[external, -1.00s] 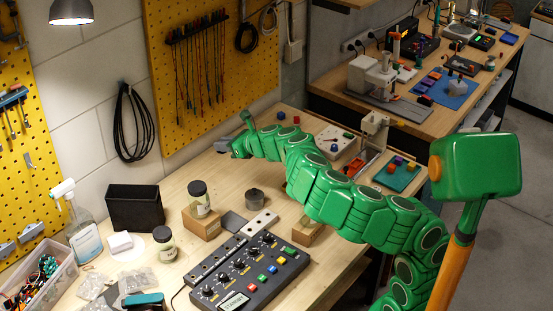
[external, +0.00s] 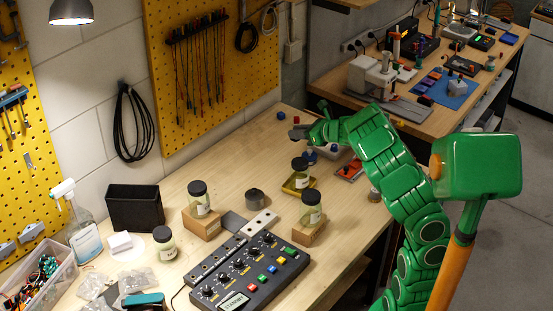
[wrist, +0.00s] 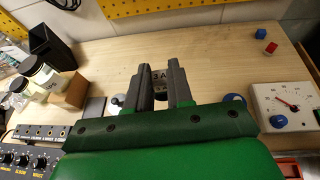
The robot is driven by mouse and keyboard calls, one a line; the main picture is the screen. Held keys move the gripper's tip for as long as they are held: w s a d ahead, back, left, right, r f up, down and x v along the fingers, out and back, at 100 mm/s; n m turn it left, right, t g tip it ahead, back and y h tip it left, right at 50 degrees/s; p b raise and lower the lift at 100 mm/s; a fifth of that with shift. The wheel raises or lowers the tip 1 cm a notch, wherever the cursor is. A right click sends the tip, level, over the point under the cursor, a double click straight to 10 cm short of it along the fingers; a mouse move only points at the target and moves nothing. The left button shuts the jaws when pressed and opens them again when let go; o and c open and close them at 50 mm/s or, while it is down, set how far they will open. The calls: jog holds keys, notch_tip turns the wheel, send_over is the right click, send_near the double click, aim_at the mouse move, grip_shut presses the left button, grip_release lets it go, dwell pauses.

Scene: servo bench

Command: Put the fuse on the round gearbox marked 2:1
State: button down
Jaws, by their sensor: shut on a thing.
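My gripper (external: 304,132) is raised over the far part of the bench, seen from outside. A dark grey round can-shaped thing (external: 254,197) stands on the bench beside the pale strip. It may be the round gearbox, but I can read no 2:1 mark on it. Small round parts, one blue (wrist: 233,98), show beside and behind the fingers in the wrist view.
A control box (external: 250,270) is at the front. A dial meter (wrist: 285,105) lies right of my gripper. The bench's back left is clear.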

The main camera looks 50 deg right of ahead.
jog(key=s+d, duration=0.6)
jog(key=s, duration=0.4)
jog(key=s+a+r+n+y, duration=0.2)
jog(key=s+n+y, duration=0.15)
jog(key=s, duration=2.15)
send_over(375, 194)
jog(key=s+d, duration=0.1)
notch_tip(375, 194, down, 14)
jog(key=shift+w+d+f+g+y, duration=0.15)
jog(key=shift+w+d+f+g, duration=0.05)
jog(key=shift+d+f, duration=0.2)
jog(key=shift+w+d+f+g+y, duration=0.15)
jog(key=shift+d+f+g, duration=0.1)
jog(key=shift+f, duration=1.5)
jog(key=shift+f, duration=0.15)
